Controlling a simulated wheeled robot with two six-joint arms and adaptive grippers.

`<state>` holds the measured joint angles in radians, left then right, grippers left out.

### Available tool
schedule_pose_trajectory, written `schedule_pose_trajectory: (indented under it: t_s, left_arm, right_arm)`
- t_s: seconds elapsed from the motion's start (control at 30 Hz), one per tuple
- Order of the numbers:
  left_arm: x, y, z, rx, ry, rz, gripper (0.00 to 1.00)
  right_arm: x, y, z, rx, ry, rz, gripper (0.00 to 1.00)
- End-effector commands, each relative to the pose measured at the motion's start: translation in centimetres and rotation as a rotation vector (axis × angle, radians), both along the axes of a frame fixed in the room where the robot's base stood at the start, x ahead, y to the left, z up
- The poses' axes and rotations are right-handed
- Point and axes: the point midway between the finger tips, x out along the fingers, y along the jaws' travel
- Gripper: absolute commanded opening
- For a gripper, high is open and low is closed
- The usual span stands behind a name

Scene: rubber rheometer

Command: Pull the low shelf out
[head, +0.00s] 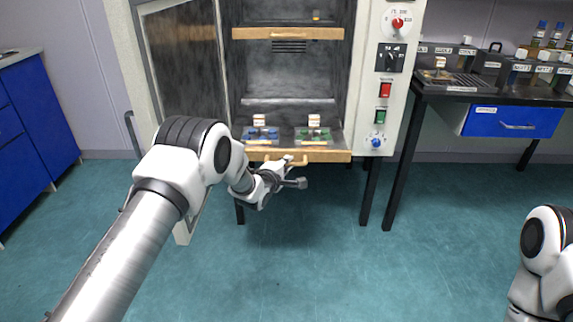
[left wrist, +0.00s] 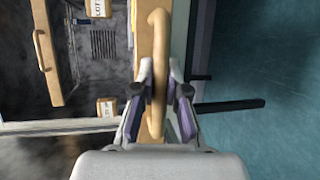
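The low shelf (head: 336,156) has a pale wooden front edge and sits at the bottom of the open chamber in the head view. Its curved wooden handle (left wrist: 157,60) runs between the fingers of my left gripper (left wrist: 160,80) in the left wrist view. The fingers lie close on both sides of the handle and look shut on it. In the head view my left gripper (head: 288,163) is at the middle of the shelf front. My right gripper is outside the frames; only part of the right arm shows at lower right.
Two small trays with labelled boxes, a blue one (head: 260,134) and a green one (head: 313,135), stand on the low shelf. An upper shelf (head: 253,34) is above. The chamber door (head: 183,55) stands open at left. A black bench (head: 455,91) is at right. Floor in front is clear.

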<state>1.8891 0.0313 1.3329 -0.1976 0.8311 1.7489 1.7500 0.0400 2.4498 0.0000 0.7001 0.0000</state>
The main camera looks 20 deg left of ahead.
Motion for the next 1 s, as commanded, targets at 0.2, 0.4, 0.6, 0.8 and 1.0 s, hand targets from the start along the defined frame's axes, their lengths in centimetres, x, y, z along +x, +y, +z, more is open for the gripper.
schedule_pose_trajectory:
  t_s: [0.2,0.4,0.6,0.8,1.0]
  left_arm:
    - [0.0,0.0,0.0,0.000,0.000,0.000,0.39]
    - [-0.1,0.0,0.0,0.000,0.001,0.000,0.39]
    - [-2.1,0.3,0.4,-0.001,0.003,0.001,0.39]
    - [-7.1,0.9,1.4,-0.001,0.003,0.002,0.39]
    - [-10.9,1.4,2.1,-0.001,0.002,0.001,0.39]
  right_arm:
    - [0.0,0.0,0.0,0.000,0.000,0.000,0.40]
    - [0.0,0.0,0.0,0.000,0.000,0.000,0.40]
    - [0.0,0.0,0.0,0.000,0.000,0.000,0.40]
    - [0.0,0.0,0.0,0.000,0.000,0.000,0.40]
    - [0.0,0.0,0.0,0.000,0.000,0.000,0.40]
